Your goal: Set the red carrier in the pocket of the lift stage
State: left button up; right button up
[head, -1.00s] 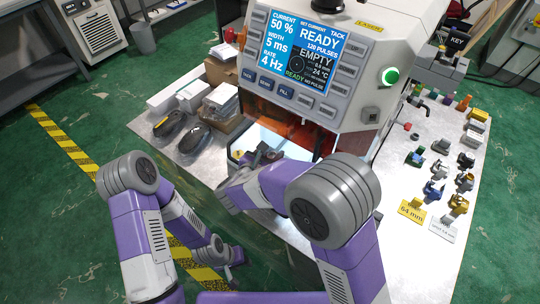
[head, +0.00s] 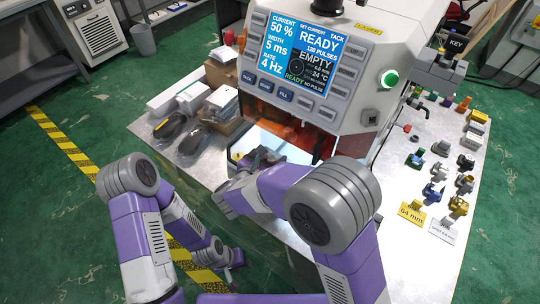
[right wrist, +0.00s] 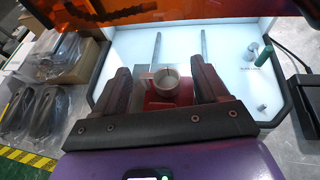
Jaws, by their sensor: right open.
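The red carrier (right wrist: 160,104) shows in the right wrist view between the fingers of my right gripper, with a metal ring (right wrist: 166,84) on it. It sits over a grey plate in the lit chamber, seemingly the lift stage (right wrist: 147,72). The pocket is hidden, so I cannot tell how the carrier is seated. My right gripper (right wrist: 165,86) is open, its fingers on either side of the carrier with gaps. In the head view my right gripper (head: 262,158) reaches into the machine's opening. My left gripper (head: 232,260) hangs low over the floor; its jaws are too small to read.
The machine's screen (head: 312,57) reads READY and EMPTY. An orange shield (right wrist: 200,10) hangs above the chamber. A green-topped post (right wrist: 264,56) stands at the chamber's right. Bagged dark items (head: 193,139) lie left, and several small fixtures (head: 440,147) stand right.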

jog(key=p+v, duration=0.1)
jog(key=v, duration=1)
